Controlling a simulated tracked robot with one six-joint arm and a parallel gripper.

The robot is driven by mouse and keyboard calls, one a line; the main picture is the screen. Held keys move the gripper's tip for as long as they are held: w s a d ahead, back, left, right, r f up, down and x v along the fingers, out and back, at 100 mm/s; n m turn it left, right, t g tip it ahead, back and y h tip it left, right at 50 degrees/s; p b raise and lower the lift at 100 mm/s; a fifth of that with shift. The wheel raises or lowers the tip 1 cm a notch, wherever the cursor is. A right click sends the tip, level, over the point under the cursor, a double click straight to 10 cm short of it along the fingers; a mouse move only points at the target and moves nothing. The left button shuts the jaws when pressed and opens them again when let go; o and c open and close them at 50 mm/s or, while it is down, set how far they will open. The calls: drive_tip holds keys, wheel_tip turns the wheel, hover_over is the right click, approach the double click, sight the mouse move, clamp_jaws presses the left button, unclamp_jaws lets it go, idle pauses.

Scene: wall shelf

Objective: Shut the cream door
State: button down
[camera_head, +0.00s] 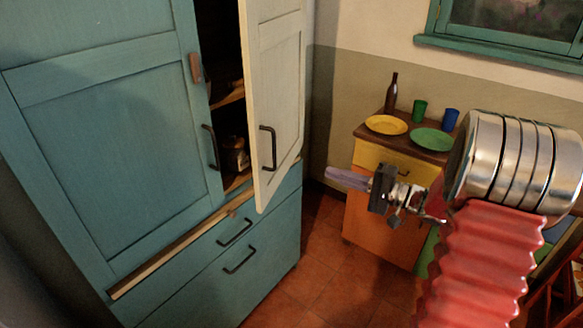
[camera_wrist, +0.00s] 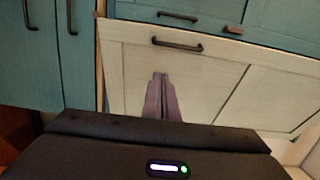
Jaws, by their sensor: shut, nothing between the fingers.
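The cream door (camera_head: 278,85) of the teal cupboard stands ajar, swung outward, with a dark gap on its left side. Its black handle (camera_head: 267,148) is near its lower left edge. In the wrist view the cream door (camera_wrist: 205,85) fills the middle, and its handle (camera_wrist: 177,43) lies just beyond the fingertips. My gripper (camera_head: 330,173) is shut and empty, to the right of the door in the head view. Its purple fingers (camera_wrist: 160,76) point at the door face in the wrist view. I cannot tell whether they touch it.
A teal door (camera_head: 120,130) is at left, with teal drawers (camera_head: 240,255) below. Dark shelves with small items show in the gap. At right, a small cabinet (camera_head: 385,215) bears a bottle (camera_head: 391,95), yellow plate (camera_head: 386,125), green plate (camera_head: 432,139) and cups. Red floor (camera_head: 325,265) lies between.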

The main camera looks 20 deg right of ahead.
drive_tip(key=shift+w+a, duration=0.1)
drive_tip(key=s+a+x, duration=0.2)
drive_tip(key=x, duration=1)
drive_tip(key=shift+w+a, duration=0.25)
drive_tip(key=shift+a, duration=0.05)
